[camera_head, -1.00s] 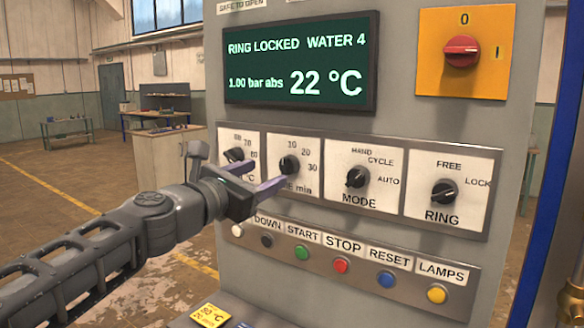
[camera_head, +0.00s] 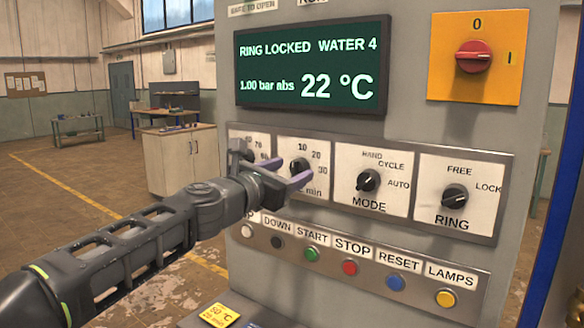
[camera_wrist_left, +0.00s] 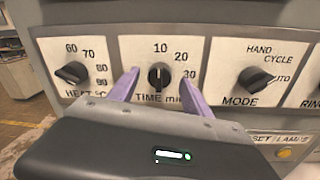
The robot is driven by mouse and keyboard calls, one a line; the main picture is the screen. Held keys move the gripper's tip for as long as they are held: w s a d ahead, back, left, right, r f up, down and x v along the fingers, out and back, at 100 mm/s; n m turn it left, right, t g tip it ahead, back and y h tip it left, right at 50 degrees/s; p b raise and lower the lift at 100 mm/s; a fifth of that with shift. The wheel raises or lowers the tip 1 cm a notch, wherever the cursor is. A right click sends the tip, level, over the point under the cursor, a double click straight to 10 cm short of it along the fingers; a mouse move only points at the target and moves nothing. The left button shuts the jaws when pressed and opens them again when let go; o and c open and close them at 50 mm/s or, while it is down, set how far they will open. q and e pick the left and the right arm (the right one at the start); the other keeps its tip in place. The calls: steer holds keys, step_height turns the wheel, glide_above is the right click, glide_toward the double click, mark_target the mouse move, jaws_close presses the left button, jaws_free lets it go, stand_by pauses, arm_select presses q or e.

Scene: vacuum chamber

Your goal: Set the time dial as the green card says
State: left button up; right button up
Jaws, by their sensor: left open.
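The time dial (camera_head: 299,167) is a black knob on a white plate marked 10, 20, 30 and min. In the left wrist view the time dial (camera_wrist_left: 160,76) has its grip bar about upright, in line with the 10. My left gripper (camera_head: 292,170) is open in front of it. In the left wrist view the left gripper's purple fingers (camera_wrist_left: 160,80) stand on either side of the dial, with gaps; contact cannot be told. A yellow card (camera_head: 220,315) lies at the bottom, its small text hard to read. I see no green card. My right gripper is out of view.
Beside the time dial are the heat dial (camera_wrist_left: 72,74), mode dial (camera_head: 368,180) and ring dial (camera_head: 454,197). A row of buttons, including the red stop button (camera_head: 349,267), runs below. The display (camera_head: 312,66) and red switch (camera_head: 474,56) are above.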

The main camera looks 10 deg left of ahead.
arm_select(q)
steer(key=shift+w+d, duration=0.2)
steer(key=shift+w, duration=0.4)
jaws_close()
